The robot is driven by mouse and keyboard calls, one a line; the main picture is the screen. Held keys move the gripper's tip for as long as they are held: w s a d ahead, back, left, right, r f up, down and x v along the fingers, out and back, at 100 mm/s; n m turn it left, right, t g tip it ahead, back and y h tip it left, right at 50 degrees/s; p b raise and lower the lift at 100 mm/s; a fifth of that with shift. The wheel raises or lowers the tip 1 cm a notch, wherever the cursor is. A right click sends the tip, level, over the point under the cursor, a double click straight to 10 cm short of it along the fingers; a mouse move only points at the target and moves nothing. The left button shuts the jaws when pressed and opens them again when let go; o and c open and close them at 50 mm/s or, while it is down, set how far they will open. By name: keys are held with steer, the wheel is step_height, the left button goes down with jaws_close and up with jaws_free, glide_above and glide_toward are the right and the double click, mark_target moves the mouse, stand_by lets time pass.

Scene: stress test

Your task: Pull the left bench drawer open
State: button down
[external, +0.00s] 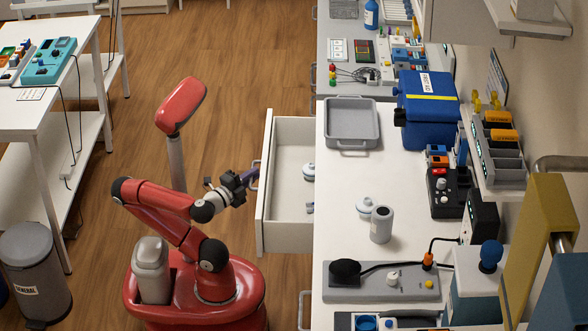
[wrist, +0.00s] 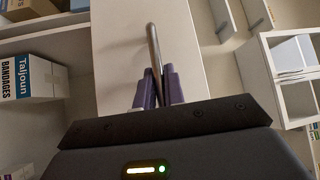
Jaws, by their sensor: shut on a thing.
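The white bench drawer (external: 287,222) stands pulled out from the bench, to the left of the worktop in the external view. A few small items lie inside it. Its front panel fills the middle of the wrist view (wrist: 112,42), with a metal bar handle (wrist: 153,48) running down it. My gripper (external: 250,176) is at the drawer's front. In the wrist view its purple fingers (wrist: 157,88) are shut on the handle, one on each side of it.
The white worktop (external: 345,220) carries a grey tray (external: 352,122), a blue first-aid box (external: 428,108) and a grey canister (external: 381,224). A grey bin (external: 36,270) and a white table (external: 60,40) stand at the left. The wooden floor between is clear.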

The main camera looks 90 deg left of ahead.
steer(key=shift+s, duration=1.25)
steer(key=c, duration=1.8)
jaws_free()
steer(key=shift+o, duration=0.2)
steer(key=v, duration=0.7)
steer(key=shift+s+d, duration=0.25)
steer(key=shift+d, duration=0.05)
steer(key=shift+f, duration=0.1)
